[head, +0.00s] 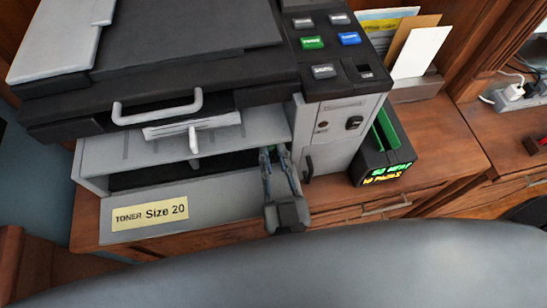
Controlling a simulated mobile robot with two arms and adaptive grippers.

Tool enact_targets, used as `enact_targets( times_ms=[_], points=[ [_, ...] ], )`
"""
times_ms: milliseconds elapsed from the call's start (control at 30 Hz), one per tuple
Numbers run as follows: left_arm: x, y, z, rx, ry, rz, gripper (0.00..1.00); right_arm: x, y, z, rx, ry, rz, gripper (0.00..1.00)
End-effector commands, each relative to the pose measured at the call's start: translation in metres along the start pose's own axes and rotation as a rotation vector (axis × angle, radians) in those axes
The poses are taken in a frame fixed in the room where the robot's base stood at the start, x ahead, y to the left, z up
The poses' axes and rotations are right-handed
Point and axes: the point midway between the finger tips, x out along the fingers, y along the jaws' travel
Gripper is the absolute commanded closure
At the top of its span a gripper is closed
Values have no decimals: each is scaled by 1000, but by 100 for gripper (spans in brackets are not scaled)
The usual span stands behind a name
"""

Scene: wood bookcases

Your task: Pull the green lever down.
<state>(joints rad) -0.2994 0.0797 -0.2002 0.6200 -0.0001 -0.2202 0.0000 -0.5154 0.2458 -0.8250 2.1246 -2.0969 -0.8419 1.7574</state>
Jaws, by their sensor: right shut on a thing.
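The grey and black copier (210,125) stands on a wooden desk, with its front compartment open. A small bit of the green lever (271,148) shows at the right end of this dark opening. My right gripper (275,154) reaches up into the opening from below, its two fingers shut on the lever. The fingertips cover most of the lever, so its angle is hard to tell. My left gripper is not in view.
A yellow label reading "TONER Size 20" (150,216) is on the copier's lower front. A black box with a lit display and a green slot (385,160) stands to the right. Above are a control panel (330,45) and a white handle (157,108).

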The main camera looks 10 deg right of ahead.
Motion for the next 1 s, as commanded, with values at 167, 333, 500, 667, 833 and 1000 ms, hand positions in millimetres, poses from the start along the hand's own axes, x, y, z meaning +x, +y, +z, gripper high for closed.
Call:
enact_targets(
  times_ms=[167,333,500,667,833,1000],
  points=[
    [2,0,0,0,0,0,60,0,0,-2,0,8,1,100],
    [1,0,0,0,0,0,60,0,0,-2,0,7,1,100],
    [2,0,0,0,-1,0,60,0,0,-1,0,5,1,74],
    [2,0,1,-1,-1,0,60,0,0,0,0,4,1,74],
    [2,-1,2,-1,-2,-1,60,-10,-1,0,-1,1,-2,74],
    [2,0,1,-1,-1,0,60,-41,-1,2,-2,-2,-5,74]
  ],
)
